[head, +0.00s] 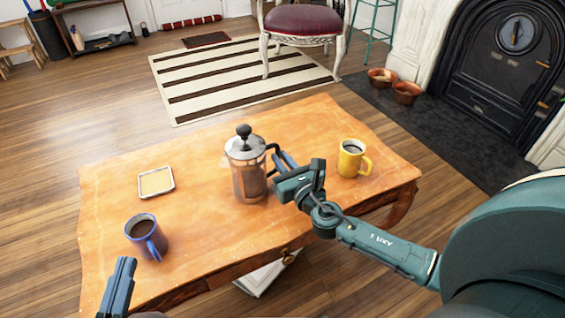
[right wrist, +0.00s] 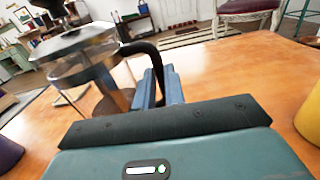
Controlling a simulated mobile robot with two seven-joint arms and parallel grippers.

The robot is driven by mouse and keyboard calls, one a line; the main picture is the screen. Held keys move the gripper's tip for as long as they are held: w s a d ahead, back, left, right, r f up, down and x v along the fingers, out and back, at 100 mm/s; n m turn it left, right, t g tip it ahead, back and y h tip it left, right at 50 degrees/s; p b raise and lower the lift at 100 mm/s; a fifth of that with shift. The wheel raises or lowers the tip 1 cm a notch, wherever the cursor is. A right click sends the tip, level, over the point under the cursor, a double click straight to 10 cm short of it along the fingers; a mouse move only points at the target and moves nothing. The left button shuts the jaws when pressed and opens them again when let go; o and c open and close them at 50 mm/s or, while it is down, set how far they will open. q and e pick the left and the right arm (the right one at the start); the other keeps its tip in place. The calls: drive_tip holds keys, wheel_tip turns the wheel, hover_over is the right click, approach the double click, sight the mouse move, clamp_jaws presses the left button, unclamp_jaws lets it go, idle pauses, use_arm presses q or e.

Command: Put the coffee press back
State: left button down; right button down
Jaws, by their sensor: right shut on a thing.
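The coffee press (head: 248,182) is a glass and metal pot with dark coffee and a black knob, upright over the middle of the wooden table. I cannot tell if its base touches the tabletop. My right gripper (head: 283,162) is shut on its black handle, from the right. In the right wrist view the press (right wrist: 85,65) is at the left, with its handle (right wrist: 143,50) between the fingers (right wrist: 160,88). A square coaster (head: 156,181) with a pale centre lies bare on the table to the left. My left gripper (head: 118,285) is at the lower left, away from the press; its opening is unclear.
A blue mug (head: 147,240) stands at the table's front left. A yellow mug (head: 352,160) stands at the right, close to my right gripper. The table (head: 205,250) is clear between the coaster and the press. A chair (head: 303,22) stands behind on the floor.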

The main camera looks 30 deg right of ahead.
drive_tip(key=shift+r, duration=0.15)
drive_tip(key=c, duration=1.5)
unclamp_jaws()
drive_tip(key=shift+f, duration=0.25)
drive_tip(key=shift+r, duration=0.25)
drive_tip(key=s+p, duration=0.1)
drive_tip(key=s, duration=1.1)
drive_tip(key=shift+d, duration=0.2)
drive_tip(key=shift+s+f, duration=0.1)
